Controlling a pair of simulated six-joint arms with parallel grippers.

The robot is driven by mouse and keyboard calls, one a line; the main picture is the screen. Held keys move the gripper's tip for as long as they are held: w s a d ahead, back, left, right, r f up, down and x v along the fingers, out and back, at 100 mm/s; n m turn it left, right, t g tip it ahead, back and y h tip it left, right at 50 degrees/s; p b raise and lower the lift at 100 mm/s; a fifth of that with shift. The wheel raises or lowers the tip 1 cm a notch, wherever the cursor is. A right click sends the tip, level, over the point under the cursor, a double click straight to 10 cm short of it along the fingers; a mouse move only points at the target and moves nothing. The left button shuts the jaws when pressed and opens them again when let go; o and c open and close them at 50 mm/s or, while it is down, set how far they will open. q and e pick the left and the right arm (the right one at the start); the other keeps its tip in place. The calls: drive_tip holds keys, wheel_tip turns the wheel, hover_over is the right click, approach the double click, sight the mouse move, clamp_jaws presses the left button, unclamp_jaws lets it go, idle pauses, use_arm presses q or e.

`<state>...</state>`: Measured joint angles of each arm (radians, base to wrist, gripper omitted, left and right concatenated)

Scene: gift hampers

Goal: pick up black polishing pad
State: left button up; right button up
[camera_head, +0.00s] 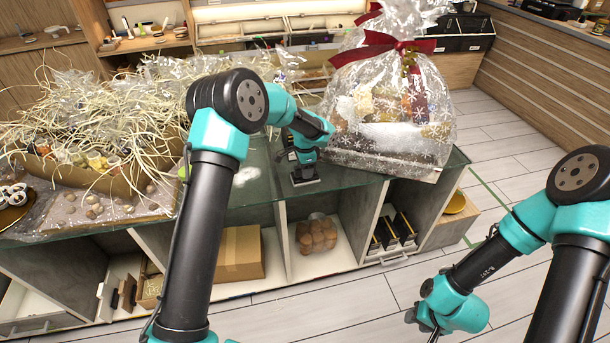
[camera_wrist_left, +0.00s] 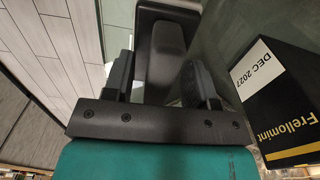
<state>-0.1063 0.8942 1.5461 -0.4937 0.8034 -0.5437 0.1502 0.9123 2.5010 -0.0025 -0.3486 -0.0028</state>
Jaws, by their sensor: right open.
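The black polishing pad (camera_head: 306,181) lies on the glass counter top, just left of the wrapped hamper. My left gripper (camera_head: 303,165) reaches down to it from above. In the left wrist view the black pad (camera_wrist_left: 168,60) shows between the two dark fingers of my left gripper (camera_wrist_left: 163,85). The fingers stand apart on either side of the pad. I cannot tell whether they grip it or only straddle it. My right gripper (camera_head: 425,326) is open, low at the bottom of the head view and away from the counter; it is partly hidden.
A large clear-wrapped hamper (camera_head: 395,130) with a red bow stands on the counter to the right. A tray of straw filler (camera_head: 90,120) covers the left of it. A black box lettered Frellomint (camera_wrist_left: 282,95) stands nearby. Open shelves hold a cardboard box (camera_head: 240,253) below.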

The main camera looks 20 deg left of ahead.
use_arm(q)
clamp_jaws()
drive_tip(key=shift+r, duration=0.1)
idle(0.3)
drive_tip(key=shift+r, duration=0.5)
wheel_tip(320, 180, up, 2)
drive_tip(key=shift+s+r, duration=0.1)
drive_tip(key=shift+r, duration=0.15)
drive_tip(key=s+d, duration=0.2)
drive_tip(key=s, duration=0.5)
drive_tip(key=s+d+r, duration=0.1)
drive_tip(key=s+d, duration=0.1)
drive_tip(key=s, duration=0.6)
drive_tip(key=shift+d+r, duration=0.15)
drive_tip(key=shift+d, duration=0.1)
drive_tip(key=shift+s, duration=0.1)
